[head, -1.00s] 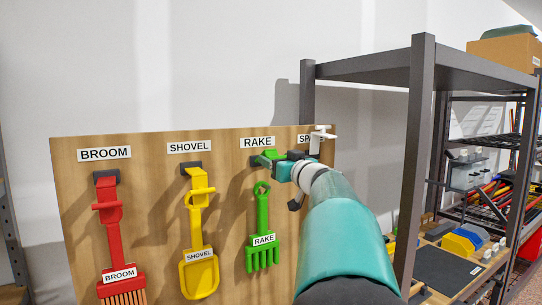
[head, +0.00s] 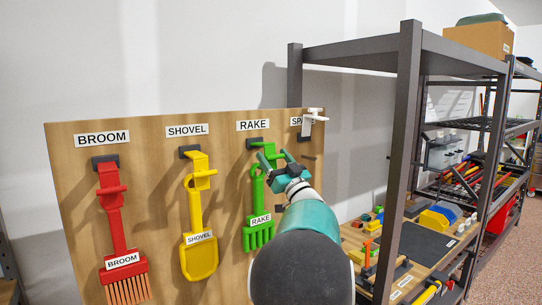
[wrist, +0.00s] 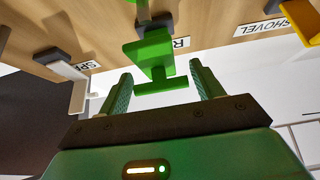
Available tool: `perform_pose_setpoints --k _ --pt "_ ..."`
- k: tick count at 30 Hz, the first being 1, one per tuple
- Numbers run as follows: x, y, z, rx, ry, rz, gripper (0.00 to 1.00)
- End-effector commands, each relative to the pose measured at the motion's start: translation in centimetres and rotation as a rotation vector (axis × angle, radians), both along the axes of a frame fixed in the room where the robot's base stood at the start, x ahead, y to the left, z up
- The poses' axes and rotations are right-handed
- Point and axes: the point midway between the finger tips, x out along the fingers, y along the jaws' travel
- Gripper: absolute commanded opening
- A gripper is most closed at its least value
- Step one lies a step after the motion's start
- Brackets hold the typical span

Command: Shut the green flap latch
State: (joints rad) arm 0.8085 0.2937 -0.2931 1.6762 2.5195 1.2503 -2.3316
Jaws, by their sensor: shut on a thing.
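The green flap latch (head: 268,148) is on the wooden board below the RAKE label, above the green rake (head: 258,205).
The yellow latch (head: 198,165) and red latch (head: 108,178) hang to the left, over the shovel and broom. A white latch (head: 312,118) sticks out near the board's right edge. A dark shelf post (head: 402,160) stands close right of my arm.

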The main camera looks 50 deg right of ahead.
Motion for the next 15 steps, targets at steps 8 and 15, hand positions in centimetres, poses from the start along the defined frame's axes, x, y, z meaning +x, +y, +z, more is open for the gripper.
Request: perform_pose_setpoints --k 8,15 --pt "0.58 -0.41 -0.99 -0.021 -0.074 0.006 0.25" --pt "0.65 -0.47 -1.07 -0.028 -0.097 0.005 0.25"
